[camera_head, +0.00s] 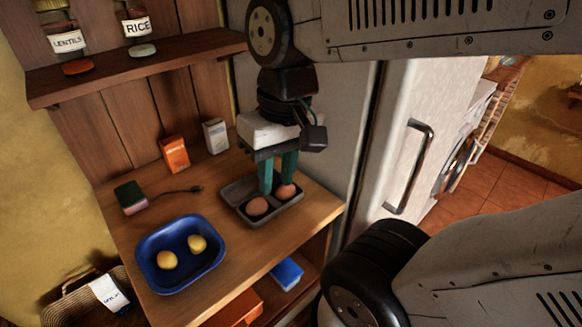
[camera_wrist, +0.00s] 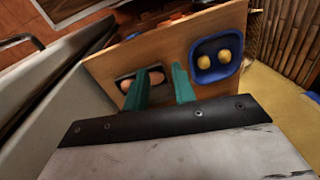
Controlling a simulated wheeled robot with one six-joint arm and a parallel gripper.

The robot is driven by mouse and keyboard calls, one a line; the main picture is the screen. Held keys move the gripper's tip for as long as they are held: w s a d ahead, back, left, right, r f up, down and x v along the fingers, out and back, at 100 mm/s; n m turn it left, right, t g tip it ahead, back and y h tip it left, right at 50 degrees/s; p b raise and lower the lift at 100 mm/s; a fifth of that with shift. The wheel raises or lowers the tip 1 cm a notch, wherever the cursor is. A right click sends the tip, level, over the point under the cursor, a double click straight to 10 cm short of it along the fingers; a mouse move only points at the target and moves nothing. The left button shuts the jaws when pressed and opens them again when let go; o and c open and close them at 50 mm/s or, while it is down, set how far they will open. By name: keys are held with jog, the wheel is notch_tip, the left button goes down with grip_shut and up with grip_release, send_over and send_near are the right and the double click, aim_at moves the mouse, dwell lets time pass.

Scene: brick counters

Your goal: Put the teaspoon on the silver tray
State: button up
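I cannot make out a teaspoon in either view. A grey metal-looking tray (camera_head: 238,189) lies at the right of the wooden counter and holds two brown eggs (camera_head: 257,206); it may be the silver tray. My gripper (camera_head: 278,190) points down over this tray, with its two teal fingers apart and nothing seen between them. In the head view the fingertips overlap the tray's back and the right egg; I cannot tell whether they touch. In the wrist view the fingers (camera_wrist: 160,90) show apart, with the tray and eggs beyond them.
A blue tray (camera_head: 150,243) with two yellow fruits stands front left. A small green-and-pink box (camera_head: 130,197) with a dark cord, an orange carton (camera_head: 174,154) and a white carton (camera_head: 215,136) stand behind. A jar shelf (camera_head: 150,66) overhangs the back; a fridge (camera_head: 395,150) stands right.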

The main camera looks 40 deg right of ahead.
jog(key=shift+o, duration=0.3)
jog(key=shift+s+d+r+n+t+h, duration=0.2)
jog(key=shift+s+d+n+h, duration=0.1)
jog(key=shift+s+d, duration=0.1)
jog(key=shift+s+d+r+n+t+h, duration=0.2)
jog(key=shift+s+d+n, duration=0.1)
jog(key=shift+d, duration=0.1)
jog(key=m+y, duration=0.4)
jog(key=m, duration=1.6)
send_over(196, 189)
jog(key=s, duration=0.1)
notch_tip(196, 189, down, 14)
jog(key=shift+d+r, duration=0.15)
jog(key=shift+w+r+m, duration=0.15)
jog(key=shift+w+m, duration=0.15)
jog(key=shift+m, duration=0.4)
jog(key=shift+w+m, duration=0.1)
jog(key=shift+m, duration=0.3)
jog(key=shift+f, duration=0.55)
jog(key=x, duration=0.6)
jog(key=shift+w+a+f, duration=0.2)
jog(key=shift+a+f, duration=0.1)
jog(key=shift+a, duration=0.05)
grip_shut()
